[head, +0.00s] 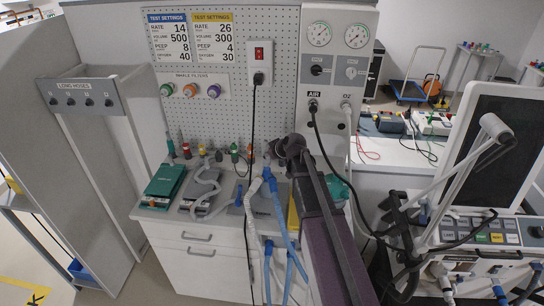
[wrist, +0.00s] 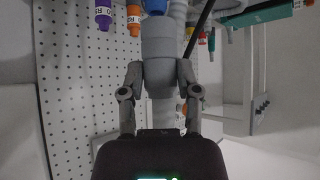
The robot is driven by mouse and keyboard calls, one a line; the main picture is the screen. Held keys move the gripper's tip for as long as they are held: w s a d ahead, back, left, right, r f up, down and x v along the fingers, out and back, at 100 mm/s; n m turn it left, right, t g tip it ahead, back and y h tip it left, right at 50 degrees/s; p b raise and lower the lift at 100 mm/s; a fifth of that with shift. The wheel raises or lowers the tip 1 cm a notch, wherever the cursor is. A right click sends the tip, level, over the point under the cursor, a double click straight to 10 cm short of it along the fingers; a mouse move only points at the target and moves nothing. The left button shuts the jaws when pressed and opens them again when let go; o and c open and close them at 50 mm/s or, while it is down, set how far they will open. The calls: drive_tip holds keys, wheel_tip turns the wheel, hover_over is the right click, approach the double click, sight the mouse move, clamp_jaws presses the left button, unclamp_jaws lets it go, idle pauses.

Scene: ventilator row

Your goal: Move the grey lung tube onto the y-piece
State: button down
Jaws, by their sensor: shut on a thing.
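My gripper (wrist: 160,85) is shut on a smooth grey cylindrical connector (wrist: 157,48), one finger on each side. A blue part (wrist: 154,6) adjoins its far end, and a pale ribbed hose shows behind it. I cannot tell whether the connector belongs to the y-piece or to a lung tube. In the head view my gripper (head: 284,152) is above the bench, just over where a blue hose (head: 277,205) and a white hose (head: 250,205) come together; their joint is partly hidden. The grey lung tube (head: 207,178) curls over the grey lung (head: 199,206) on the bench.
A green lung (head: 163,187) lies left of the grey one; a yellow one (head: 293,218) is partly behind my arm. Coloured pegs (head: 202,150) line the bench's back. A black cord (head: 252,125) hangs down the pegboard (head: 275,60). A ventilator (head: 480,240) stands right.

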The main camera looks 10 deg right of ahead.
sight(266, 175)
drive_tip(key=shift+w+f, duration=0.15)
drive_tip(key=shift+f, duration=0.05)
idle(0.3)
drive_tip(key=shift+f+b, duration=1.25)
drive_tip(key=shift+b, duration=0.2)
idle(0.8)
idle(0.7)
drive_tip(key=shift+c, duration=1.2)
unclamp_jaws()
